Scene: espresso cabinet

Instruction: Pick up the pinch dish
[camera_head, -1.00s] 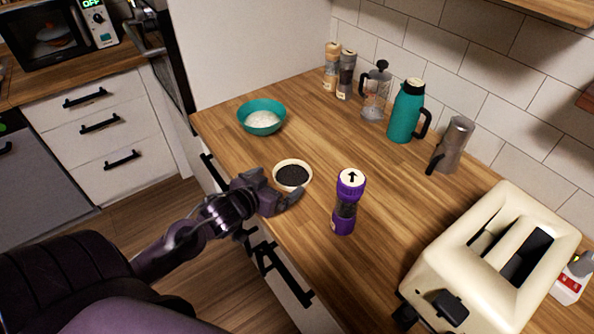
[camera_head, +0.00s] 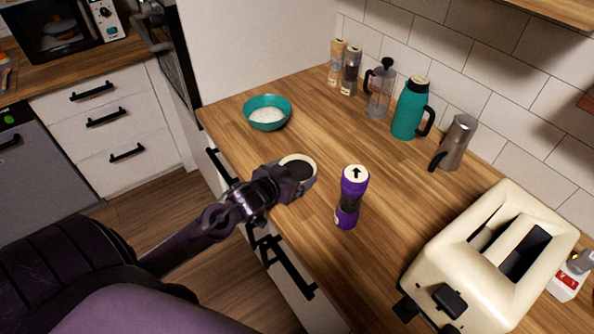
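The pinch dish, a small cream round dish (camera_head: 299,158) with dark contents, sits on the wooden counter near its front edge. My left gripper (camera_head: 293,175) is at the near side of the dish, with its fingers spread at either side of the near rim. The fingers look open; part of the dish's near side is hidden by them, and I cannot tell whether they touch it. My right gripper is not in view.
A purple grinder (camera_head: 348,200) stands close to the right of the dish. A teal bowl (camera_head: 267,112) of white contents is behind it. A cream toaster (camera_head: 480,265) fills the right front. The counter (camera_head: 340,130) behind the dish is clear.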

